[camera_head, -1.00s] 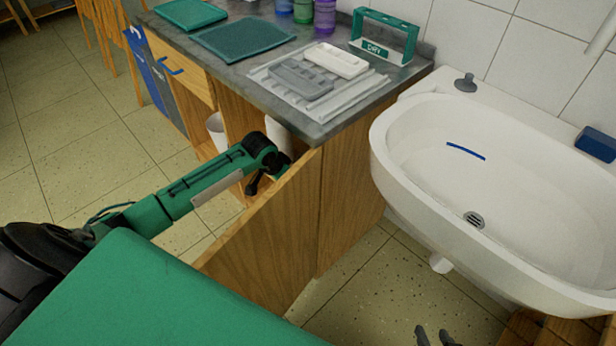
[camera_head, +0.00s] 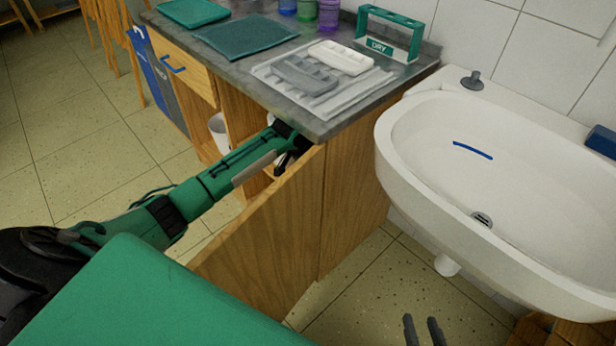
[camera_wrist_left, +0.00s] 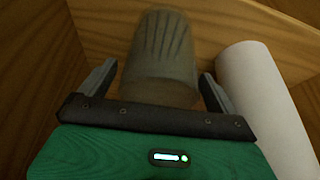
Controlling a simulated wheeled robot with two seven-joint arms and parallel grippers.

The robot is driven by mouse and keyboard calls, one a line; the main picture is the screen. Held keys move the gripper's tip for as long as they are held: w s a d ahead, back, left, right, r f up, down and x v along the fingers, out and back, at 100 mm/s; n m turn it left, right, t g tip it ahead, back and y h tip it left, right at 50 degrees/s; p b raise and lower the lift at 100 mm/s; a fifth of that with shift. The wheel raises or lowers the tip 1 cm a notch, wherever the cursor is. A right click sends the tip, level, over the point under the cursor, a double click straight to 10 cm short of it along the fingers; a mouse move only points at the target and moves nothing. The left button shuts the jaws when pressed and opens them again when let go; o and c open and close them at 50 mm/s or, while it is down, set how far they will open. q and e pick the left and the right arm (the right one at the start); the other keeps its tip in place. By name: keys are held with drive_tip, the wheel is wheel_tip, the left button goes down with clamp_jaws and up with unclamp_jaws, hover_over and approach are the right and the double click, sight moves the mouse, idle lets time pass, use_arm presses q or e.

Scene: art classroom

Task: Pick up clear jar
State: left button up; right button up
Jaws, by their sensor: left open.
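In the left wrist view the clear jar (camera_wrist_left: 157,62), translucent grey with vertical ridges, is between the two fingers of my left gripper (camera_wrist_left: 158,76). The gripper is open, with a finger on each side of the jar and small gaps showing. In the head view my left arm reaches over the open cabinet door into the cabinet under the counter; the gripper and the jar are mostly hidden there. My right gripper (camera_head: 424,330) shows at the bottom edge as two dark fingertips, apart and empty.
A white cylinder (camera_wrist_left: 262,105) stands close to the right of the jar. The wooden cabinet door (camera_head: 262,245) is swung open below my left arm. The counter (camera_head: 330,122) lies above, with trays and a drying rack. A white sink (camera_head: 510,200) is at right.

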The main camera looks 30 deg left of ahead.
use_arm(q)
drive_tip(key=c, duration=1.1)
